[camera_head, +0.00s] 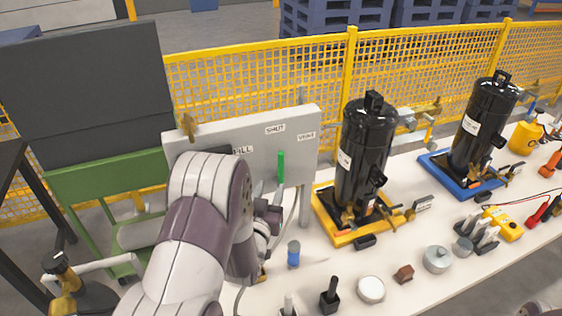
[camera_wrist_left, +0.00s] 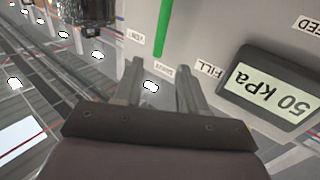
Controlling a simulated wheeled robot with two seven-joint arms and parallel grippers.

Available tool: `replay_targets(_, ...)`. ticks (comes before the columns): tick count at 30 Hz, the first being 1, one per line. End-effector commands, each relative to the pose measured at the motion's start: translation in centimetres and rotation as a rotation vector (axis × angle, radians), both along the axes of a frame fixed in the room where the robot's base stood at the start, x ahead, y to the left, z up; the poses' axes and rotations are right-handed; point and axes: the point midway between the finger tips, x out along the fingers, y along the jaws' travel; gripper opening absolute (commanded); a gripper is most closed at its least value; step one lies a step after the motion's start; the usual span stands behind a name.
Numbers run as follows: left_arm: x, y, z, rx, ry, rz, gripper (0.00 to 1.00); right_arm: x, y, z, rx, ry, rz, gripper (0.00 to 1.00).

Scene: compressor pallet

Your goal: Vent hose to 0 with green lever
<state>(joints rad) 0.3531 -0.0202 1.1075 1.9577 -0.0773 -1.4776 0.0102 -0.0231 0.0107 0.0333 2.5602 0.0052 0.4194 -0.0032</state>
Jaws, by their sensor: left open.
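The green lever (camera_head: 281,167) stands upright on the front of a grey panel (camera_head: 304,150), pointing at the SHUT label (camera_head: 275,128). The VENT label (camera_head: 306,135) is to its right; FILL is to its left, partly hidden by my arm. In the left wrist view the scene is inverted, and the lever (camera_wrist_left: 164,28) lies beyond my fingertips, roughly in line with the gap. A display (camera_wrist_left: 268,90) there reads 50 kPa. My left gripper (camera_wrist_left: 160,66) is open and empty; in the head view the gripper (camera_head: 268,208) is just below the lever. My right gripper is not seen.
A black compressor (camera_head: 365,155) on a yellow tray (camera_head: 345,236) stands right of the panel, another (camera_head: 483,125) on a blue tray. A blue-capped cylinder (camera_head: 293,256) and several small parts are on the white table. A yellow fence (camera_head: 245,80) runs behind.

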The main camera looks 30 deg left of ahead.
Motion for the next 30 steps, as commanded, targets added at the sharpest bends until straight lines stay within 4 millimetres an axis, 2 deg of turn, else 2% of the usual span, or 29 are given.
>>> replay_targets(9,7.3,2.0,0.4,-0.001,0.002,-0.002,0.41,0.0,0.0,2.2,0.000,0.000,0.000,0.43)
replay_targets(15,10.4,2.9,0.2,-0.001,0.003,-0.001,0.41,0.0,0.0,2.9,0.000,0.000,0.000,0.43)
replay_targets(21,11.5,3.2,0.1,-0.001,0.002,-0.001,0.41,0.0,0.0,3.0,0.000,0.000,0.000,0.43)
replay_targets(28,11.5,3.2,0.1,-0.001,0.003,-0.001,0.41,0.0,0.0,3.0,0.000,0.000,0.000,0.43)
replay_targets(30,11.5,3.2,0.0,-0.001,0.003,-0.001,0.18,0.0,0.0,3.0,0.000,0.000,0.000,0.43)
